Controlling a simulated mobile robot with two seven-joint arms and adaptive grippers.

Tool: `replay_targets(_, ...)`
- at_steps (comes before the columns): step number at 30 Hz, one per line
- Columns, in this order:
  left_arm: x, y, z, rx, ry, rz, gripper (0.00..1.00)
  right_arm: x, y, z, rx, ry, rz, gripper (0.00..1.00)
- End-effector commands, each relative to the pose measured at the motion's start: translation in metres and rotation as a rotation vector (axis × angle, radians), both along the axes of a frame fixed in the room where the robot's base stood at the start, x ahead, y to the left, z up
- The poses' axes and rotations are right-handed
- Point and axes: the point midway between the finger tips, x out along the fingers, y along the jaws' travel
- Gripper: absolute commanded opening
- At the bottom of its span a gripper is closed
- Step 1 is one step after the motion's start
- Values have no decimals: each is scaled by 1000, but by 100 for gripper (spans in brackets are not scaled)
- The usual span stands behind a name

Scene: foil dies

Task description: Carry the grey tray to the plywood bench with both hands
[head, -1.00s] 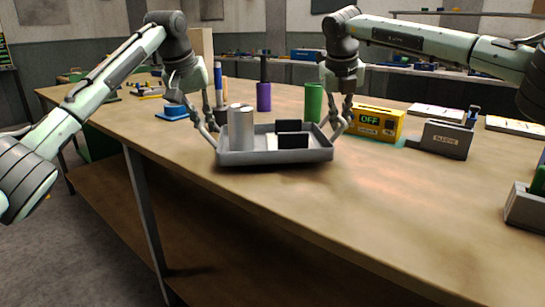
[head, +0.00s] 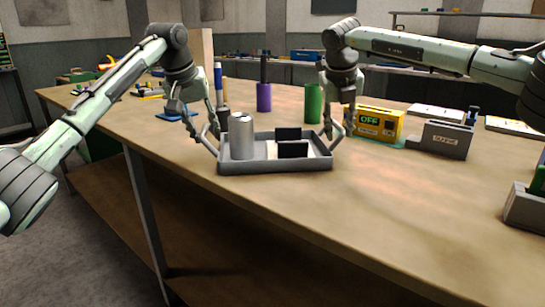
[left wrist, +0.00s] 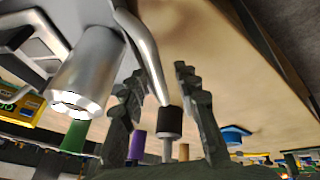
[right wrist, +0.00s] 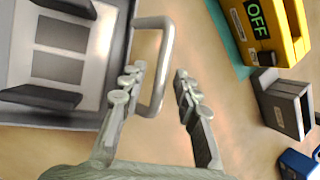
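The grey tray (head: 270,168) sits on the wooden bench top (head: 330,205), near its front edge. It carries a silver cylinder (head: 242,138) at its left and dark upright plates (head: 291,149) with a white piece at its right. My left gripper (head: 209,135) is open at the tray's left end; in the left wrist view the grey handle (left wrist: 143,45) runs between its spread fingers. My right gripper (head: 337,128) is open at the right end; in the right wrist view the other handle (right wrist: 168,62) lies between its fingers, with clear gaps.
A yellow box reading OFF (head: 378,123) and a grey holder (head: 446,139) stand right of the tray. Green (head: 313,103) and purple (head: 264,97) cylinders stand behind it. A blue item (head: 176,112) lies back left. The bench front right is mostly clear.

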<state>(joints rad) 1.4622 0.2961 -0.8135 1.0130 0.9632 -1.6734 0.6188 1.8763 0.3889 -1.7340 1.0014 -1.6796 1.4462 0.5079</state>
Motion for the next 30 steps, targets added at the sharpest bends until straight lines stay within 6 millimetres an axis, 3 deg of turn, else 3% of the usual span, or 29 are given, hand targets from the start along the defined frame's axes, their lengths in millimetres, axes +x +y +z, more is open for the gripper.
replay_targets(7,-6,2,16,-1,-3,-2,31,0,0,0,1,0,1,31)
replay_targets(21,-42,15,97,-1,-2,0,31,0,1,0,1,0,1,31)
replay_targets(26,-47,17,108,-1,-1,0,31,-1,1,2,1,-1,1,31)
replay_targets(30,-48,17,110,0,0,0,31,-5,3,15,1,-3,2,31)
